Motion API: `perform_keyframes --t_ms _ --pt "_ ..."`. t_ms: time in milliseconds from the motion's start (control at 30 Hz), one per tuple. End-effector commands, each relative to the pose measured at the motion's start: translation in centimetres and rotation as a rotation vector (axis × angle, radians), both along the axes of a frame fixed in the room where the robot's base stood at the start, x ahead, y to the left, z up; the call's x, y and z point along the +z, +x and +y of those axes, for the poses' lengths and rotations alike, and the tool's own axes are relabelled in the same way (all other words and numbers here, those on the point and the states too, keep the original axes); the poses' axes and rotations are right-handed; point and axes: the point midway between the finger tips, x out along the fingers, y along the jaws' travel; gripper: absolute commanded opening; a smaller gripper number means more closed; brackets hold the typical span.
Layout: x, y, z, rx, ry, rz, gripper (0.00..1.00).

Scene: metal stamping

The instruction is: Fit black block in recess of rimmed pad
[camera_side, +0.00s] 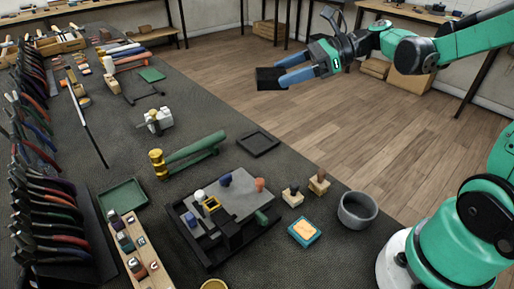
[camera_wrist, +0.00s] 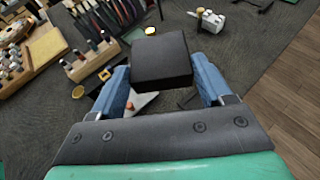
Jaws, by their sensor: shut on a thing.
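My gripper (camera_side: 284,75) is shut on the black block (camera_side: 268,78), its blue fingers on either side of it. It holds the block high in the air, beyond the far right edge of the dark table. In the wrist view the block (camera_wrist: 162,58) sits squarely between the fingers of my gripper (camera_wrist: 163,75). The rimmed pad (camera_side: 258,133), a dark thin square with a raised rim, lies flat on the table, below and apart from the block. Its recess looks empty. In the wrist view a dark piece shows partly behind the block; I cannot tell if it is the pad.
A green hammer with a brass head (camera_side: 158,163) lies left of the pad. A grey plate on a black base (camera_side: 240,197) carries several small pieces in front. A grey bowl (camera_side: 357,209) stands at the table's right edge. A rack of pliers (camera_side: 62,205) lines the left.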

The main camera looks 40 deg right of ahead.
Motion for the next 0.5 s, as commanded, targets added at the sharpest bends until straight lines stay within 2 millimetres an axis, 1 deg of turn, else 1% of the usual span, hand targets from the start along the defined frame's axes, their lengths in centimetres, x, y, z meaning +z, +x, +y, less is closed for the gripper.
perform_keyframes --t_ms 33,100,233,333,500 --pt "0.1 -0.3 -0.8 0.051 0.002 -0.001 0.0" --pt "0.2 -1.0 -1.5 0.126 0.001 -0.001 0.0" --pt "0.3 -2.1 -2.4 0.222 0.0 -0.001 0.0" --pt "0.3 -2.5 -2.8 0.257 0.0 -0.001 0.0" --pt "0.3 -2.6 -2.8 0.264 0.0 -0.001 0.0"
